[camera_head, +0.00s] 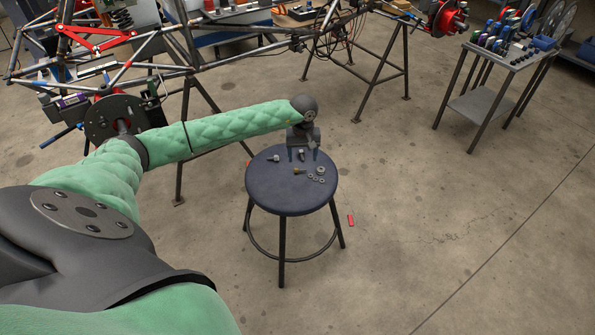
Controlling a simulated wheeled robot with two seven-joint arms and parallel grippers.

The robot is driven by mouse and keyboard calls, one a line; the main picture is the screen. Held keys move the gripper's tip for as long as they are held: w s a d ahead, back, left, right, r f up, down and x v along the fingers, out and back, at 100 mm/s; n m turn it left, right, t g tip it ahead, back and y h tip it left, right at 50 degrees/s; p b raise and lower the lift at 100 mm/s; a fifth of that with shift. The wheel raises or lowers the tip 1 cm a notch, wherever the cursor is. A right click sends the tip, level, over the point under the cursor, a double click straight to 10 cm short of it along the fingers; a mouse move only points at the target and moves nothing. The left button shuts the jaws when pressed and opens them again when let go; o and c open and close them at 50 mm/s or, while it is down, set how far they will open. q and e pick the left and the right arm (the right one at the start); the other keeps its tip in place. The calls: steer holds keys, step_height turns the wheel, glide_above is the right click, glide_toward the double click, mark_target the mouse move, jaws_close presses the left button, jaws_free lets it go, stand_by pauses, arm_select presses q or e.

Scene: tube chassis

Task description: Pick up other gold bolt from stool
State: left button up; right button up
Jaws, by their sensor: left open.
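The round dark blue stool (275,198) stands in the middle of the floor with small hardware on its seat. A gold-coloured bolt (298,170) lies near the middle of the seat. A silvery bolt (275,158) lies to the left, and another small bolt (301,155) sits at or just below my left gripper. My left gripper (302,153) is open over the far part of the seat, pointing down, just beyond the gold-coloured bolt. Whether its fingers touch the small bolt cannot be told. My right gripper is out of view.
Several nuts or washers (319,176) lie on the seat's right side. A tube chassis (190,68) on stands is behind and left. A tool cart (484,100) stands at the right back. A small red piece (351,220) lies on open floor.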

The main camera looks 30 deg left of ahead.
mark_target(300, 170)
arm_select(q)
steer(key=shift+s+a+f, duration=0.1)
steer(key=shift+a+f, duration=0.1)
steer(key=shift+f, duration=1.35)
steer(key=shift+a+f, duration=0.2)
steer(key=shift+f, duration=1.3)
steer(key=shift+c, duration=0.3)
steer(key=c, duration=1)
